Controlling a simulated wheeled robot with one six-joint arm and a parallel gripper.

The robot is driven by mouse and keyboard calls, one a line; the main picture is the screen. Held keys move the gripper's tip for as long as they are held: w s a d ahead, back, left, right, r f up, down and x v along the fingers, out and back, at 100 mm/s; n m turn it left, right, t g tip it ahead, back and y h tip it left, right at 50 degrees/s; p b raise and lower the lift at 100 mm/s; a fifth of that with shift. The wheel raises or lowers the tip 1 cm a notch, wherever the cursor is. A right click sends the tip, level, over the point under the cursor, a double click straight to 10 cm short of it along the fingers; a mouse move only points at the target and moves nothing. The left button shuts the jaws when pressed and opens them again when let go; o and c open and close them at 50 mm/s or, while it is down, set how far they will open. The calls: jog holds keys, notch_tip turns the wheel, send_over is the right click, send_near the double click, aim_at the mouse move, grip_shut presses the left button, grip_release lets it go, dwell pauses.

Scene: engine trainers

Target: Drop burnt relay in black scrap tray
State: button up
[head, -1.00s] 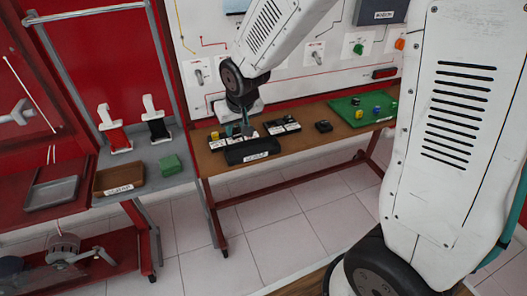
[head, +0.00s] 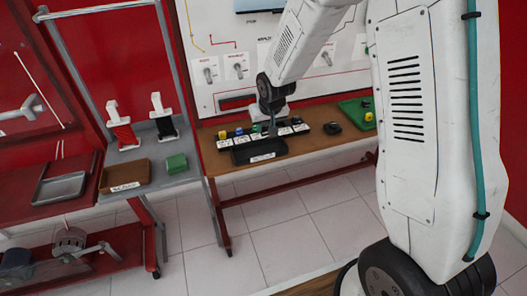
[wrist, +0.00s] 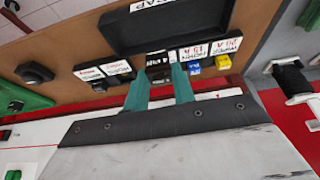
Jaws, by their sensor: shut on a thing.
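The black scrap tray (head: 247,156) sits on the brown bench, with a white label on its front. It also shows upside down at the top of the wrist view (wrist: 170,30). My gripper (head: 272,130) points down just behind the tray, over the row of labelled relay slots. In the wrist view its teal fingers (wrist: 158,90) are closed on a small dark block, the burnt relay (wrist: 158,73), at the slot row. The fingers partly hide it, and I cannot tell whether it is clear of its slot.
A yellow relay (wrist: 223,62) and a blue relay (wrist: 194,68) stand in the row beside my fingers.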

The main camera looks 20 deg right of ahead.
jog(key=shift+f, duration=0.5)
jog(key=o, duration=1)
jog(key=shift+o, duration=0.2)
jog(key=shift+r, duration=0.1)
jog(key=v, duration=0.7)
jog(key=shift+s+r, duration=0.25)
jog(key=shift+r, duration=0.05)
